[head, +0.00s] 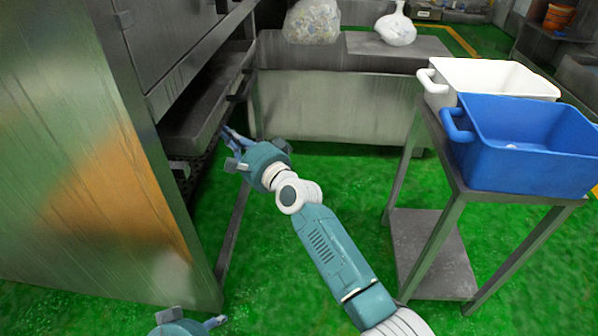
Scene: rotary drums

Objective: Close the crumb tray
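The crumb tray (212,104) is a long grey metal tray low in the machine at the left. It sticks out from under the machine's body, with a dark handle (241,88) on its outer side. My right gripper (229,137) points at the tray's outer side, just below and in front of it, nearer to me than the handle. I cannot tell whether it touches the tray, and its finger gap is unclear. My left gripper (207,324) shows only in part at the bottom edge, well away from the tray. Its fingers are mostly cut off.
The metal machine (90,170) fills the left side. A steel table (440,215) at the right bears a white tub (490,75) and a blue tub (525,160). A steel bench (340,105) with filled bags stands behind. Green floor (330,185) is clear between them.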

